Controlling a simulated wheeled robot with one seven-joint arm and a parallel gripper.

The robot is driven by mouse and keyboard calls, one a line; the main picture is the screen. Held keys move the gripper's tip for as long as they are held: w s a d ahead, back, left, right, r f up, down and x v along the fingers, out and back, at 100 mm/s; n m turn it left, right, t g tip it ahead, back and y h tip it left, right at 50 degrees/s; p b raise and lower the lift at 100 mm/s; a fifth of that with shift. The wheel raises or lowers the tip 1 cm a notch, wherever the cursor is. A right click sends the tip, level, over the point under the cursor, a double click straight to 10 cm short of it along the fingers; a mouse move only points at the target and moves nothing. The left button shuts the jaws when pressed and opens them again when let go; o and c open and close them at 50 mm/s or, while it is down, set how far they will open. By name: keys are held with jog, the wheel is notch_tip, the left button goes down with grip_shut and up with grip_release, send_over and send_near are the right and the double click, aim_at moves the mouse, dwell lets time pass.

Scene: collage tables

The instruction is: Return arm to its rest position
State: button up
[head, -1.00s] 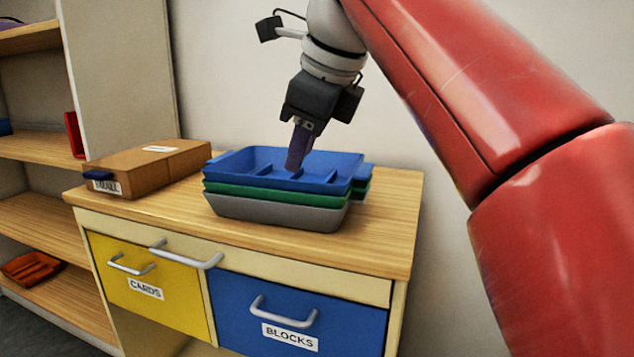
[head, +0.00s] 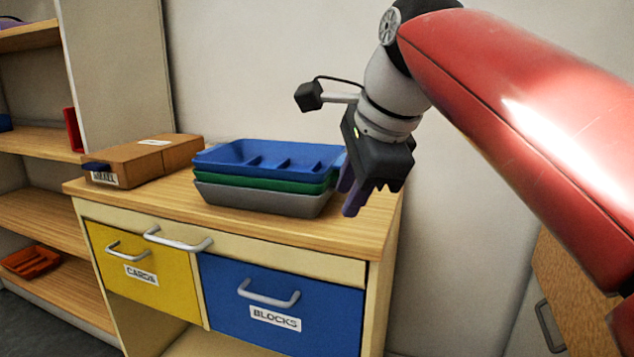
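My gripper (head: 352,196) hangs at the end of my red arm, fingers pointing down, in front of the right end of the wooden cabinet top (head: 300,232). Its two purple fingers show a gap between them, and I see nothing held there. It is just right of a stack of trays: a blue divided tray (head: 285,156) on top, a green tray (head: 255,182) under it and a grey tray (head: 250,200) at the bottom. The gripper hides part of the stack's right end.
A brown box (head: 150,163) with a blue piece (head: 97,167) on it sits at the cabinet's left. Below are a yellow drawer (head: 165,295) and a blue drawer (head: 325,305). Shelves (head: 45,215) stand at left, holding an orange tray (head: 30,262). Another wooden unit (head: 570,290) is at lower right.

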jog(key=s+d+f+n+h, duration=0.1)
jog(key=s+d+f+n, duration=0.2)
jog(key=f, duration=0.6)
jog(key=s+d+f+n+h, duration=0.1)
jog(key=s+d+f+n, duration=0.3)
jog(key=f, duration=0.5)
jog(key=s+d+f+n+h, duration=0.1)
jog(key=s+d+f+n, duration=0.3)
jog(key=s+f+n, duration=0.2)
notch_tip(320, 180, down, 3)
jog(key=n, duration=0.2)
jog(key=shift+s+n+t, duration=0.3)
jog(key=shift+a, duration=0.15)
